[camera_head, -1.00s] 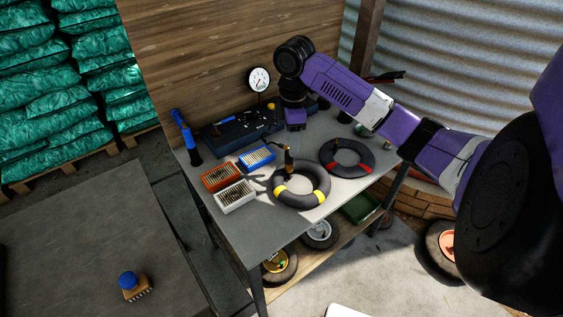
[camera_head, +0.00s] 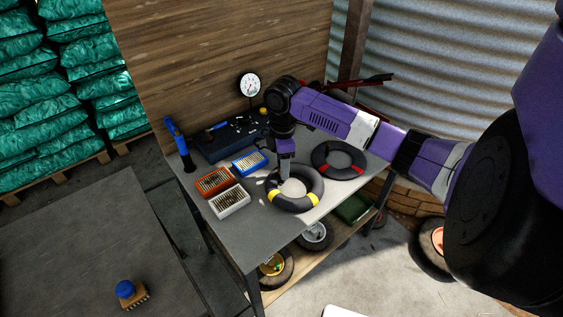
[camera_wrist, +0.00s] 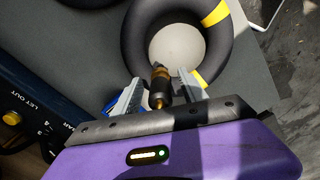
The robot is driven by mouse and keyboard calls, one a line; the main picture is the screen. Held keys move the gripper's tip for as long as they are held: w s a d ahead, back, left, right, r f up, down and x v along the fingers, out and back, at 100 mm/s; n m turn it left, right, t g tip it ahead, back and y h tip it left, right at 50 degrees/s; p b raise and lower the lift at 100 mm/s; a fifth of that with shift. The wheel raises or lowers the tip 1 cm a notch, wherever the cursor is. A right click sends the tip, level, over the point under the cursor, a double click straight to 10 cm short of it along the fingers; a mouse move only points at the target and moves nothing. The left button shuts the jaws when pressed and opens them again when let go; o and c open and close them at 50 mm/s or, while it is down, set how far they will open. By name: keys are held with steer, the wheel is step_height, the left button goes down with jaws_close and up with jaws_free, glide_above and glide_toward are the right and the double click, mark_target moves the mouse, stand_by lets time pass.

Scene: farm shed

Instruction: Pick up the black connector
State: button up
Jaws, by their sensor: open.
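The black connector (camera_wrist: 160,76), with brass-coloured parts, shows in the wrist view between my two fingers, with space on both sides. Its far end overlaps the hole of a black inner tube with yellow bands (camera_wrist: 139,38). My gripper (camera_wrist: 160,84) is open around the connector and not closed on it. In the head view my gripper (camera_head: 286,174) points down at the left rim of the yellow-banded tube (camera_head: 312,200). There the connector is hidden behind the gripper.
A red-banded tube (camera_head: 317,163) lies to the right. Red (camera_head: 213,184), blue (camera_head: 247,165) and white (camera_head: 229,203) boxes stand left of the gripper. A dark blue case (camera_head: 212,147) and a gauge (camera_head: 250,85) are behind. The bench front (camera_head: 236,238) is clear.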

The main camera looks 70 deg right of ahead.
steer(key=shift+c, duration=0.4)
jaws_close()
steer(key=shift+r, duration=0.15)
step_height(320, 180, up, 20)
stand_by(0.4)
steer(key=shift+d, duration=0.1)
